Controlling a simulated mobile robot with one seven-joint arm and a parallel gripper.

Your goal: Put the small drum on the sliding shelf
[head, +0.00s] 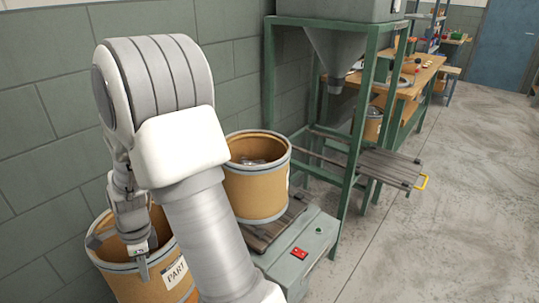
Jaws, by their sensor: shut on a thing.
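A tan drum with a grey rim and a white label reading "PART" (177,287) is at the lower left, partly behind my arm; I take it as the small drum. My gripper (142,268) is at its near rim, shut on the drum's wall. The drum's bottom is out of frame, so I cannot tell whether it touches the floor.
Another tan drum (256,196) stands on a low slatted platform with a grey control box (305,250) and a red switch. A grey hopper (335,45) sits in a green frame (354,130). A further drum (373,124) stands by the wooden bench. Floor at right is clear.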

